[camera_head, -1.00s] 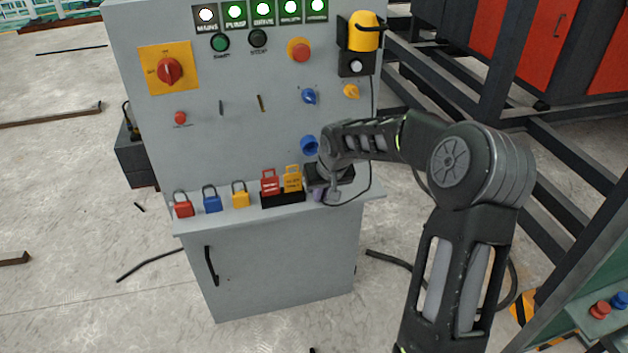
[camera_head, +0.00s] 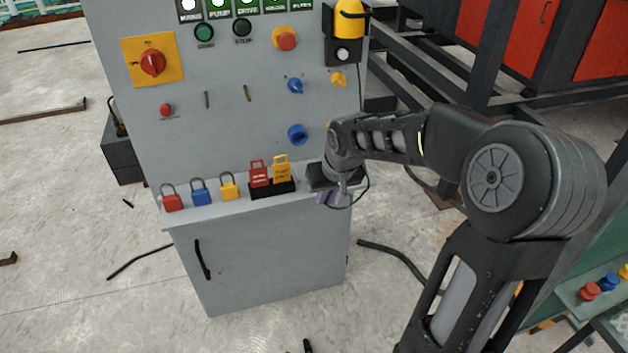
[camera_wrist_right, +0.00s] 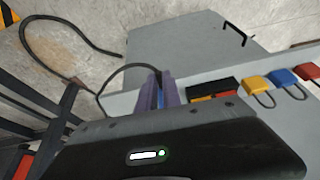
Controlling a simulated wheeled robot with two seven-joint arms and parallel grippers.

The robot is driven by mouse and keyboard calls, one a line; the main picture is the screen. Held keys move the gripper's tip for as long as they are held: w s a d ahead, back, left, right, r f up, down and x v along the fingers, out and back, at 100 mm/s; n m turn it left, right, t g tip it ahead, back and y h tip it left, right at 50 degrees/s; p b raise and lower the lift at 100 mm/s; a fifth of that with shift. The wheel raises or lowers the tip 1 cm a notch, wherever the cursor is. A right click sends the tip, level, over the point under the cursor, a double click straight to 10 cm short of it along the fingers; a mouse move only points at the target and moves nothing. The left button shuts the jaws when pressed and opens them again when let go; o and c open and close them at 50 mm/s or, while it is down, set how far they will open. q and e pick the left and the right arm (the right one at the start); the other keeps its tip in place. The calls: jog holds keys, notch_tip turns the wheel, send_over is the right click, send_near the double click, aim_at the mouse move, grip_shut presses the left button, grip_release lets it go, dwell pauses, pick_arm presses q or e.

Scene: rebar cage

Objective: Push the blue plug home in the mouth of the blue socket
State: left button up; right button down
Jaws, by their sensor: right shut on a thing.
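The blue socket (camera_head: 297,134) is a round ring on the grey panel, in plain view, with its mouth facing out. My right gripper (camera_head: 331,196) is right of and below the socket, apart from it, near the right end of the panel's ledge. In the right wrist view its two purple fingers (camera_wrist_right: 161,89) are shut on the blue plug (camera_wrist_right: 160,98), a thin blue strip showing between them. Most of the plug is hidden. A dark cable (camera_head: 364,190) loops beside the gripper. My left gripper is not in view.
The ledge (camera_head: 240,209) below the socket carries red, blue and yellow padlocks and a black holder (camera_head: 271,189) with red and orange tags. A blue knob (camera_head: 295,86) and a yellow lamp (camera_head: 350,22) are above. Dark steel frames stand at the right.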

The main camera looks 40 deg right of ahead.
jog(key=s+a, duration=0.2)
jog(key=s, duration=0.7)
jog(key=shift+a, duration=0.1)
